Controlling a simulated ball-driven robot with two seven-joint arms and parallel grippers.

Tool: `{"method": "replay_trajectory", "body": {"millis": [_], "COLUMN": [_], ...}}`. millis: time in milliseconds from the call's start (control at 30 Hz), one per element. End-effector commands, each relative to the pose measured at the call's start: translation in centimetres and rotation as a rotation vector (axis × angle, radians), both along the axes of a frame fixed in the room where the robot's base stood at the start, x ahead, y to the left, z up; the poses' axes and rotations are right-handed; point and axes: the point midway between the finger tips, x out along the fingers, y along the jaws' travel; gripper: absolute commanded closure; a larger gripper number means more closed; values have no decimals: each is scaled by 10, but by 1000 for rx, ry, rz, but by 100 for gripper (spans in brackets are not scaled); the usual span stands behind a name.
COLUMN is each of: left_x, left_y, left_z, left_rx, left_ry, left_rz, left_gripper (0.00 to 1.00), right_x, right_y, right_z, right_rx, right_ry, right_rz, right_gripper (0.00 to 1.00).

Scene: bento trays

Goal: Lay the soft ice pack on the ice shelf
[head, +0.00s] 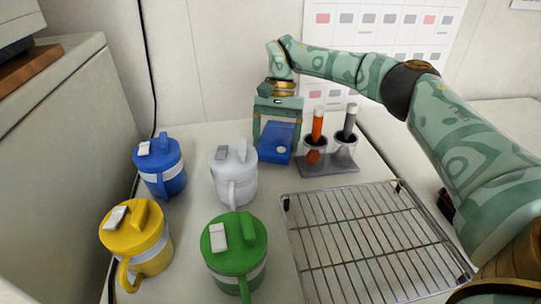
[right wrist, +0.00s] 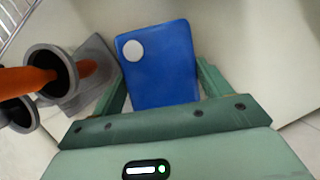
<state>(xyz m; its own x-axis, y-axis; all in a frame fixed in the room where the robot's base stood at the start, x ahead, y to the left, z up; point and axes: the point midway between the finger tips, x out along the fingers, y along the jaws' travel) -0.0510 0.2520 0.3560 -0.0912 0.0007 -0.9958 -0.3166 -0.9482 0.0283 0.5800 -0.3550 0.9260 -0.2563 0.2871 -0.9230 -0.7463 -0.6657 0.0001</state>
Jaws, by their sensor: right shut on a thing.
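The soft ice pack is a flat blue slab (head: 279,142) with a white round spot. My right gripper (head: 276,136) is shut on it, above the far part of the white table, left of the cup stand. In the right wrist view the ice pack (right wrist: 160,68) sits between the two green fingers, its face to the camera. From these frames I cannot tell whether its lower edge touches the table. A wire rack (head: 287,203) lies at the front right of the table, bare; I cannot tell whether it is the ice shelf. My left gripper is out of view.
A grey stand (head: 330,168) with two dark cups and orange and grey tools stands right of the ice pack. Several lidded jugs, including a white one (head: 235,180) and a green one (head: 236,262), stand left of the rack. A grey cabinet (head: 55,150) borders the left.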

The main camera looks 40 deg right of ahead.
Motion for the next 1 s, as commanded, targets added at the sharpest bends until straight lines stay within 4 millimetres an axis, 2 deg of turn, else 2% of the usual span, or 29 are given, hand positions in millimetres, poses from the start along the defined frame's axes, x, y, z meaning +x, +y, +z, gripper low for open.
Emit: {"method": "replay_trajectory", "body": {"millis": [167,400,433,500,867,900,1000], "left_x": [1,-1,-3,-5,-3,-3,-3], "left_y": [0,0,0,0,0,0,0], "left_z": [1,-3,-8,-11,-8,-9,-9], "left_rx": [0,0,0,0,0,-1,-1], "left_ry": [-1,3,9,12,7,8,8], "left_rz": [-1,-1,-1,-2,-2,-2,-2], "left_gripper": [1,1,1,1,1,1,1], "right_x": [-6,-28,-27,-27,-27,-27,-27], "right_y": [7,31,30,30,30,30,30], "right_z": [2,1,-8,-13,-12,-13,-13], "right_rx": [2,2,1,1,0,-1,-1], "right_ry": [0,-1,3,2,-1,-1,0], "right_rz": [1,1,-1,-1,0,0,-1], "right_gripper": [55,55,55,55,55,15,14]}}
